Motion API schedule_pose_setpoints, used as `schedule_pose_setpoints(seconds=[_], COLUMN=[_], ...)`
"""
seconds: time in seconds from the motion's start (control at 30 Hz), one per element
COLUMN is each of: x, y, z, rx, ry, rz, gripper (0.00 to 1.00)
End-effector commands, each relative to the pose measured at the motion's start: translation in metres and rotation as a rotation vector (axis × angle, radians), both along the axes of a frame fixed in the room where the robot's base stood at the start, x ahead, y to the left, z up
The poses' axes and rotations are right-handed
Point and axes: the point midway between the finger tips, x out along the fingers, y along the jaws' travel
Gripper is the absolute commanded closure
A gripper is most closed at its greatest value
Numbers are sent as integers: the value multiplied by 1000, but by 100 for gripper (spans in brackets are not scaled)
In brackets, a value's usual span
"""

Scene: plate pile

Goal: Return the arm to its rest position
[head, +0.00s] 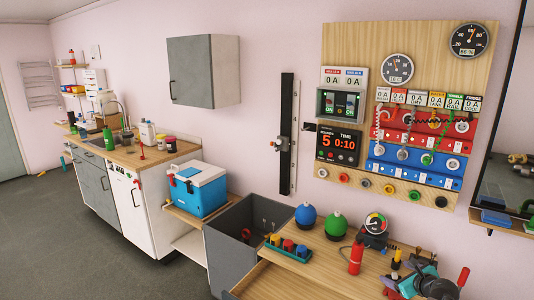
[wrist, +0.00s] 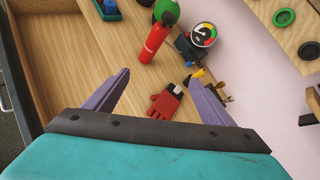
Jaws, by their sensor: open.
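My gripper (wrist: 158,80) is open in the wrist view, its two purple fingers spread wide with nothing held between them. It hangs over a wooden bench top (wrist: 100,55). In the head view my teal gripper (head: 415,283) is low at the bottom right, over the right end of the bench. Part of my arm is cut off by the picture's lower edge.
A red cylinder (wrist: 155,43) and a round gauge (wrist: 203,34) stand just beyond the fingers. Blue (head: 306,216) and green (head: 336,225) round vessels stand left of them. A grey open bin (head: 235,262) and a blue cooler (head: 199,188) are further left. A panel board (head: 350,60) hangs behind.

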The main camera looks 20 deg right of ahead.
Motion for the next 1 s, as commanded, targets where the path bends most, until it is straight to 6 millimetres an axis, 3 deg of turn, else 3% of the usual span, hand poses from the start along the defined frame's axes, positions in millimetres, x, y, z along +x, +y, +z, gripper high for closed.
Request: schedule_pose_setpoints(seconds=[0.1,0.4,0.7,1.0], x=[27,71,95,99], y=[41,136,231,319], z=[-16,-53,-87,-118], rx=[-76,-278,-486,-697], ry=[74,233,355,442], rz=[146,511,891,1281], gripper=[23,23,23,23])
